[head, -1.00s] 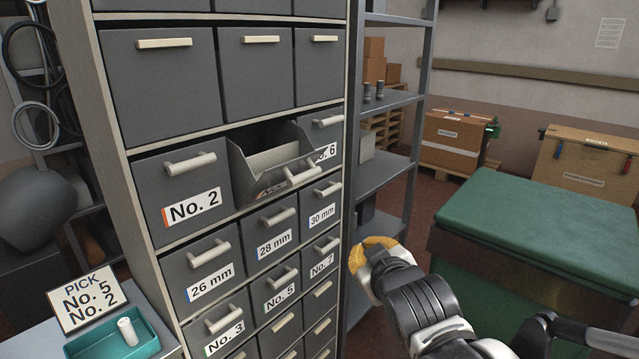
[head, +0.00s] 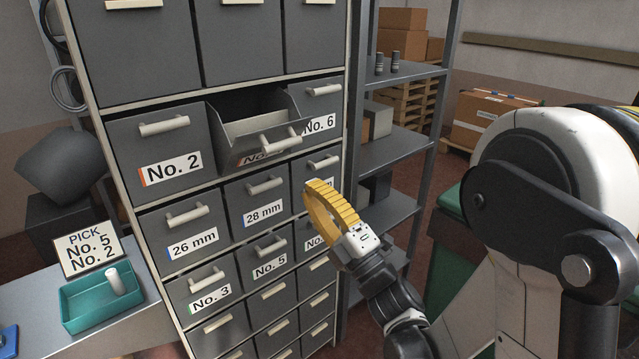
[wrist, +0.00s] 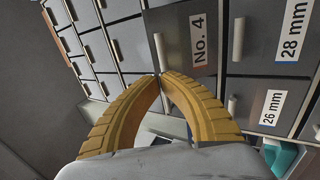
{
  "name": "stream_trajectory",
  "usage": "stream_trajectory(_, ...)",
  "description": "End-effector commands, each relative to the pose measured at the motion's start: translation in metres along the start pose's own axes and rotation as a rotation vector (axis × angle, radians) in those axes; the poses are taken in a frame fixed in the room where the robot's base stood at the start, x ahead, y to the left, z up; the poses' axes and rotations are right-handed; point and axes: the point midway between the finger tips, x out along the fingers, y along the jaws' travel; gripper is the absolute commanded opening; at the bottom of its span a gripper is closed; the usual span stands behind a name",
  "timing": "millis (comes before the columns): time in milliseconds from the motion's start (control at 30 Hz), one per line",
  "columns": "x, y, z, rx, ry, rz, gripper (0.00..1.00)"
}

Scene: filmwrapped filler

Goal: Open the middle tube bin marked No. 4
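The middle bin (head: 230,153) between No. 2 (head: 168,168) and No. 6 (head: 319,123) is tilted outward, its open top showing. In the head view its label is foreshortened and only partly readable; in the wrist view the label No. 4 (wrist: 198,38) is clear. Its pale bar handle (head: 280,142) also shows in the wrist view (wrist: 160,50), just beyond my fingertips. My gripper (head: 316,188) has yellow ribbed fingers, seen in the wrist view (wrist: 160,78) with tips together and nothing held. In the head view it is below and right of that handle, apart from it.
Closed bins marked 28 mm (head: 263,211), 26 mm (head: 193,243) and No. 5 (head: 269,264) lie below. A side table at left carries a pick sign (head: 88,247) and a teal tray (head: 85,311). A grey shelf rack (head: 395,150) stands right of the cabinet.

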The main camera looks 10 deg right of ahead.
Motion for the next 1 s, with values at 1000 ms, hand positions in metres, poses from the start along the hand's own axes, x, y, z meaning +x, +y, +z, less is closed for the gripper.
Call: stream_trajectory(1000, 0.099, 0.001, 0.001, 0.002, -0.003, -0.001, 0.00)
